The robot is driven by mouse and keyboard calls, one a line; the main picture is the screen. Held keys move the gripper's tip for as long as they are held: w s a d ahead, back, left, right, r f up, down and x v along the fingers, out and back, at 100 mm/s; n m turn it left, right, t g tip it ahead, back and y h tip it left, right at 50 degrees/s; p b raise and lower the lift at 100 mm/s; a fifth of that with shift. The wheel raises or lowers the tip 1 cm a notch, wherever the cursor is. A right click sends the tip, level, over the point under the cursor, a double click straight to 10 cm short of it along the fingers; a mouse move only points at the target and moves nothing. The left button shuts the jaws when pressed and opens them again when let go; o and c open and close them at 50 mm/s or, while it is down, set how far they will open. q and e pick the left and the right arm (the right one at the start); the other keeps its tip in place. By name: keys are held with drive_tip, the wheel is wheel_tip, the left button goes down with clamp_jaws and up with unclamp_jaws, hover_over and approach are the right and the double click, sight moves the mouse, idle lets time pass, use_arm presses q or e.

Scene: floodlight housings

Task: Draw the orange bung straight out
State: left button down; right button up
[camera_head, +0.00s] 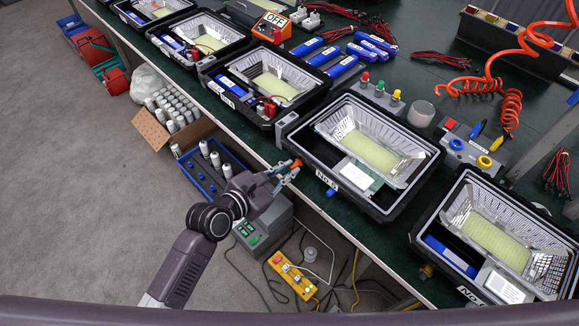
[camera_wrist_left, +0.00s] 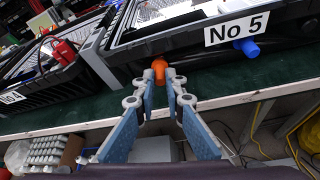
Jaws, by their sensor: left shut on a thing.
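The orange bung (camera_head: 297,163) is at the front side wall of the floodlight housing marked No 5 (camera_head: 322,178), near its left corner. In the left wrist view the bung (camera_wrist_left: 159,68) stands between my fingertips, against the black wall of the housing (camera_wrist_left: 190,58). My left gripper (camera_head: 289,172) reaches in from the table's front edge and is shut on the bung; it also shows in the left wrist view (camera_wrist_left: 160,80). I cannot tell how deep the bung sits, as its inner end is hidden. My right gripper is not in view.
A blue bung (camera_wrist_left: 248,47) sticks out of the same wall, right of the orange one. Another housing (camera_head: 262,90) stands close on the left, one (camera_head: 500,235) on the right. Below the table edge are a blue crate (camera_head: 205,185) and a grey box (camera_head: 262,232).

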use_arm(q)
drive_tip(key=shift+s+a, duration=0.3)
drive_tip(key=shift+s, duration=0.1)
drive_tip(key=shift+s+a+p, duration=0.6)
drive_tip(key=shift+s+a, duration=0.2)
drive_tip(key=shift+a, duration=0.1)
